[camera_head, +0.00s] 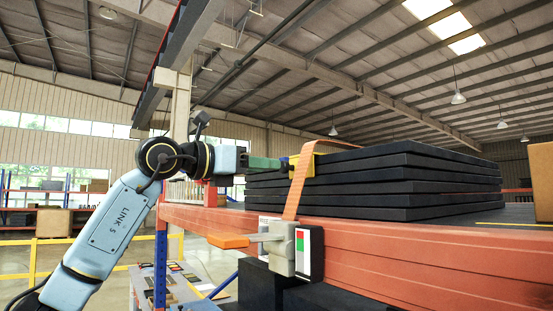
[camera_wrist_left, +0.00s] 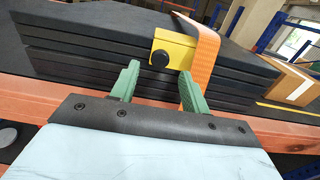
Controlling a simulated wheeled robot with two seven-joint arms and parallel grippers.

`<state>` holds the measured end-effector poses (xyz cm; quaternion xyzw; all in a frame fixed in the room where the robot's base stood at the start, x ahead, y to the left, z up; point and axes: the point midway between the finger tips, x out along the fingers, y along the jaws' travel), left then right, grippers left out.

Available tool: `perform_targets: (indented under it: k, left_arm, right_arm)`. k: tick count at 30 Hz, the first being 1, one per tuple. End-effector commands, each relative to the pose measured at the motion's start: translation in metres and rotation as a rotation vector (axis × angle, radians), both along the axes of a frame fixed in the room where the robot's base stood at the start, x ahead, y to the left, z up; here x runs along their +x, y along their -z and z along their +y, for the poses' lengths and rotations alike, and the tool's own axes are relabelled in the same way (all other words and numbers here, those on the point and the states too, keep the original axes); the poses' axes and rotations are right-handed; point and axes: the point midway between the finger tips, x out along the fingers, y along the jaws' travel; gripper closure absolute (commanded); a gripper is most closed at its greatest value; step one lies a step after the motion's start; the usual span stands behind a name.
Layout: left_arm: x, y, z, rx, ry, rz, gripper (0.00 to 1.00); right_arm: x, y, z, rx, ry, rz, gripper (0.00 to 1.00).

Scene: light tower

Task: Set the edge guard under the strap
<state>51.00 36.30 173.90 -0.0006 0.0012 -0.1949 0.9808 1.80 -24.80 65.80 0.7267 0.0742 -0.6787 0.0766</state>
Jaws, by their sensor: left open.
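The yellow edge guard (camera_head: 294,166) sits at the top front edge of the stack of black slabs (camera_head: 400,170). In the left wrist view the guard (camera_wrist_left: 176,48) shows its front face with a black knob (camera_wrist_left: 160,59). The orange strap (camera_head: 299,185) comes up over the stack's edge; in the wrist view the strap (camera_wrist_left: 206,60) overlaps the guard's right part. My left gripper (camera_wrist_left: 160,72) is open, its green fingers apart just in front of the knob and below it. Contact with the knob cannot be told. My right gripper is not in view.
A grey tensioner (camera_head: 281,247) with an orange lever (camera_head: 229,241) hangs on the front of the orange beam (camera_head: 420,250), below the strap. A cardboard box (camera_wrist_left: 288,83) stands to the right of the stack. Free air lies in front of the stack.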

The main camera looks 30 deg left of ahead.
Motion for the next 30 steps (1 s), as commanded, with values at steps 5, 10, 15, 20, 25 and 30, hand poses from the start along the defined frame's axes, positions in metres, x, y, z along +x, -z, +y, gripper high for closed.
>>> perform_targets:
  k: [5,10,15,20,25,30]
  left_arm:
    - [0.026,-0.003,-0.011,-0.001,0.001,-0.001,0.54]
    - [0.037,-0.001,-0.015,0.001,0.0,-0.001,0.54]
    - [0.039,0.0,-0.016,0.001,-0.001,-0.001,0.54]
    - [0.039,0.0,-0.016,0.001,-0.001,-0.001,0.57]
    - [0.039,0.0,-0.016,0.001,0.0,-0.001,0.79]
    - [0.039,0.0,-0.016,0.001,-0.001,-0.001,1.0]
  right_arm:
    - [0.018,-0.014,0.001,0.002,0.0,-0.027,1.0]
    - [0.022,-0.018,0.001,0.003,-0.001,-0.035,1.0]
    - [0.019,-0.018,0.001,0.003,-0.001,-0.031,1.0]
    - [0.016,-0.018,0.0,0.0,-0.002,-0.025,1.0]
    - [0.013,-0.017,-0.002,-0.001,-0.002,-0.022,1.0]
    - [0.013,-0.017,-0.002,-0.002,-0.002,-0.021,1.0]
